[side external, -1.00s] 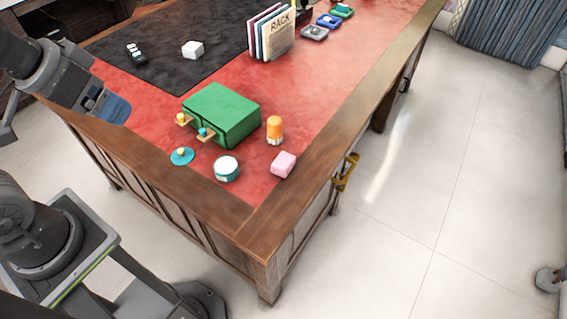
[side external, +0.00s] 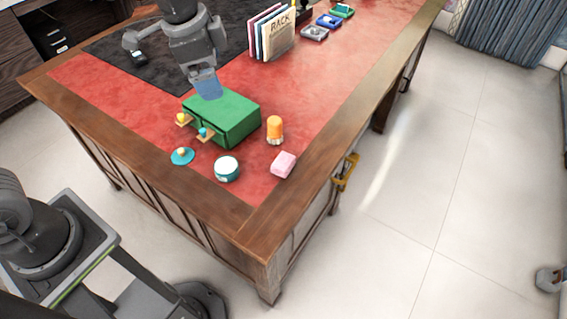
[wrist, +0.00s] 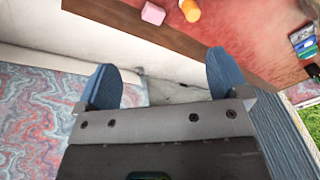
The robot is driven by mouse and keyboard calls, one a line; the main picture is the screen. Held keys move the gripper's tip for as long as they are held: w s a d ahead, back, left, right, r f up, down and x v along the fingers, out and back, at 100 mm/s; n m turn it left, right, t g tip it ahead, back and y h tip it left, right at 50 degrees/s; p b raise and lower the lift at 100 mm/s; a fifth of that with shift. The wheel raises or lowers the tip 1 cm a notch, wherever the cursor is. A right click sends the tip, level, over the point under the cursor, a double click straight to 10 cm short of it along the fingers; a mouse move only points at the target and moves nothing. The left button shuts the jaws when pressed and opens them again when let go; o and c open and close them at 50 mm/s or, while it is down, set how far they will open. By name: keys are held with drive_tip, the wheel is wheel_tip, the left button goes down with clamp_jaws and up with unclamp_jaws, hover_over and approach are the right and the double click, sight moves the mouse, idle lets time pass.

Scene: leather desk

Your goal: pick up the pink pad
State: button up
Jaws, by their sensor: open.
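The pink pad (side external: 283,164) is a small block lying on the red leather near the desk's front right corner. It also shows at the top of the wrist view (wrist: 153,13). My gripper (side external: 208,92) is in the air over the green drawer box, up and to the left of the pad in the side view. In the wrist view my gripper's two blue fingers (wrist: 163,80) are wide apart with nothing between them.
An orange-capped bottle (side external: 275,130) stands close behind the pad. A teal-and-white round tin (side external: 227,168) and a teal lid (side external: 182,156) lie to its left. The green box (side external: 232,119) has small drawers pulled out. The wooden desk edge (side external: 262,222) is near the pad.

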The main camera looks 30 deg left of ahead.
drive_tip(key=w+d+f+m+g, duration=0.2)
drive_tip(key=w+d+f+m, duration=0.3)
drive_tip(key=w+f, duration=0.25)
drive_tip(key=m, duration=0.3)
hover_over(284, 160)
drive_tip(key=shift+g, duration=0.3)
wheel_tip(284, 160, down, 16)
drive_tip(key=shift+d+f, duration=0.15)
drive_tip(key=shift+f, duration=0.1)
drive_tip(key=shift+s+f, duration=0.1)
drive_tip(key=shift+f, duration=2.7)
drive_tip(key=c, duration=1)
